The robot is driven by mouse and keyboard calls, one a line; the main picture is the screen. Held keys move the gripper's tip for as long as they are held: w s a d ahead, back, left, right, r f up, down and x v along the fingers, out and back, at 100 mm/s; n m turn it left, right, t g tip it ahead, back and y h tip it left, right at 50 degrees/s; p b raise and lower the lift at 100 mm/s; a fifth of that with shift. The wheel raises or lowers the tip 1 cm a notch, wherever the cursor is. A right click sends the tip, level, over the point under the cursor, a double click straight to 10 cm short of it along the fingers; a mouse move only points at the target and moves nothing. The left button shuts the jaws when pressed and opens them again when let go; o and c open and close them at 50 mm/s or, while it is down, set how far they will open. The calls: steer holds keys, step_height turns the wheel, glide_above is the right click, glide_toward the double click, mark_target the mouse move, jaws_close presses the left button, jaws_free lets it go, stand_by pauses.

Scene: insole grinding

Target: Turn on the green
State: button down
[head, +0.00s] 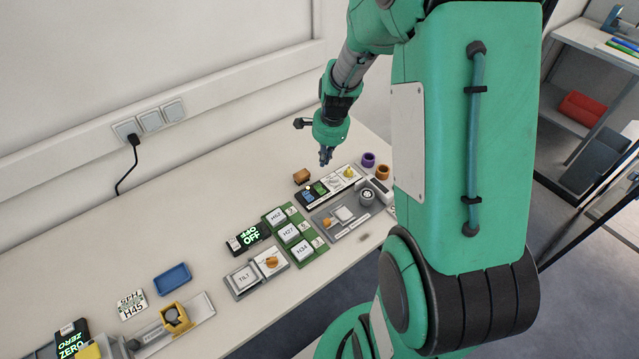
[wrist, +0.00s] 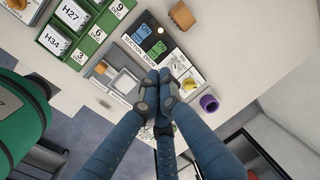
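A narrow black and white control panel (head: 333,185) lies on the table, with a blue square (head: 308,195) and a green square (head: 320,188) side by side at its left end. The wrist view shows the blue square (wrist: 142,33) and the green square (wrist: 157,49). A yellow knob (head: 349,172) sits on the panel's white right part. My gripper (head: 326,157) hangs above the back of the panel, apart from it. In the wrist view its fingertips (wrist: 160,84) are together with nothing visible between them, and they cover part of the panel.
A brown block (head: 301,176) and a purple ring (head: 368,159) stand close to the panel. A grey device (head: 345,220) lies in front. Green units with white labels (head: 289,233) and a black OFF display (head: 249,237) are to the left. The table behind is clear.

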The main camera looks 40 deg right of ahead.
mark_target(318, 187)
steer(key=shift+f, duration=0.1)
steer(key=f+b, duration=0.1)
steer(key=f, duration=0.3)
steer(key=w+f+b, duration=0.1)
steer(key=f, duration=0.4)
steer(key=w+f+b, duration=0.1)
steer(key=f+b, duration=0.1)
steer(key=f, duration=0.2)
steer(key=shift+w+f, duration=0.25)
steer(key=shift+f, duration=0.1)
steer(key=shift+r+p, duration=0.1)
steer(key=shift+p, duration=0.4)
